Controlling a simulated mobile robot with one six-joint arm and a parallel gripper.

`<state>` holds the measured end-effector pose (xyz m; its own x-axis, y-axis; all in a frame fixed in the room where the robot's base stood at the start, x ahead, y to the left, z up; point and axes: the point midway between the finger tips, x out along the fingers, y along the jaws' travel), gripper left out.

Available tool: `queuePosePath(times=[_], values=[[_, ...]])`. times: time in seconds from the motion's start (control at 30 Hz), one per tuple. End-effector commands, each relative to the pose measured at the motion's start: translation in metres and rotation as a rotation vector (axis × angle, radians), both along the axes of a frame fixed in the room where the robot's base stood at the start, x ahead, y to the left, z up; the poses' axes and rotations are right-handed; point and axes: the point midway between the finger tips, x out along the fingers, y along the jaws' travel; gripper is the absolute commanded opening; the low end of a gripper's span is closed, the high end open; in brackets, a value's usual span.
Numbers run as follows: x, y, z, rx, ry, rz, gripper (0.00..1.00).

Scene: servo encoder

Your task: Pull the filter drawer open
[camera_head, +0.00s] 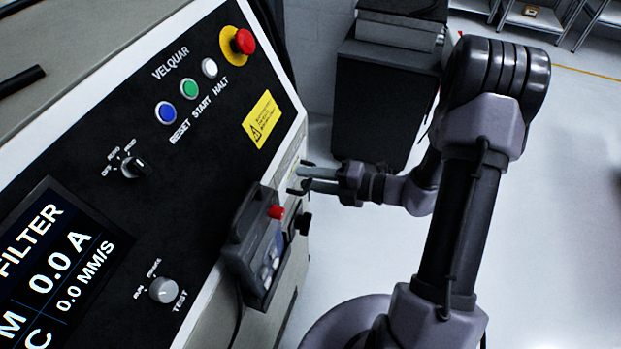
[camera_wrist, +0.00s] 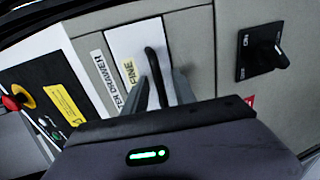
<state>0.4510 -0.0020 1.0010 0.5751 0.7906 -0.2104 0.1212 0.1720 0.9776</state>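The filter drawer has a white front (camera_wrist: 128,45) with a "FINE" label and a "FILTER DRAWER" strip beside it. It looks flush with the grey panel around it. A black bar handle (camera_wrist: 153,66) stands on the front. My gripper (camera_wrist: 161,84) is open in the wrist view, with one finger on each side of the handle's lower part. Gaps show between fingers and handle; I cannot tell how deep the handle sits between them. In the head view my gripper (camera_head: 303,179) is at the machine's right side, fingers apart. The drawer handle is not clear there.
A black rotary switch (camera_wrist: 266,55) sticks out right of the drawer. In the head view a hanging control box (camera_head: 254,245) with a red button (camera_head: 275,212) is close below my gripper. A dark cabinet (camera_head: 376,105) stands behind. The floor (camera_head: 560,200) to the right is clear.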

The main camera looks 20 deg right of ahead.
Motion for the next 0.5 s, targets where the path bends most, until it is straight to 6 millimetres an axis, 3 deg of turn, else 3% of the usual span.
queuePosePath(times=[0.1, 0.27, 0.5], values=[[-0.0001, -0.0001, 0.0001, 0.000, 0.000, 0.000, 0.31], [-0.0002, -0.0002, 0.0002, 0.000, 0.000, 0.000, 0.00], [-0.0002, -0.0003, 0.0001, 0.000, 0.000, 0.001, 0.00]])
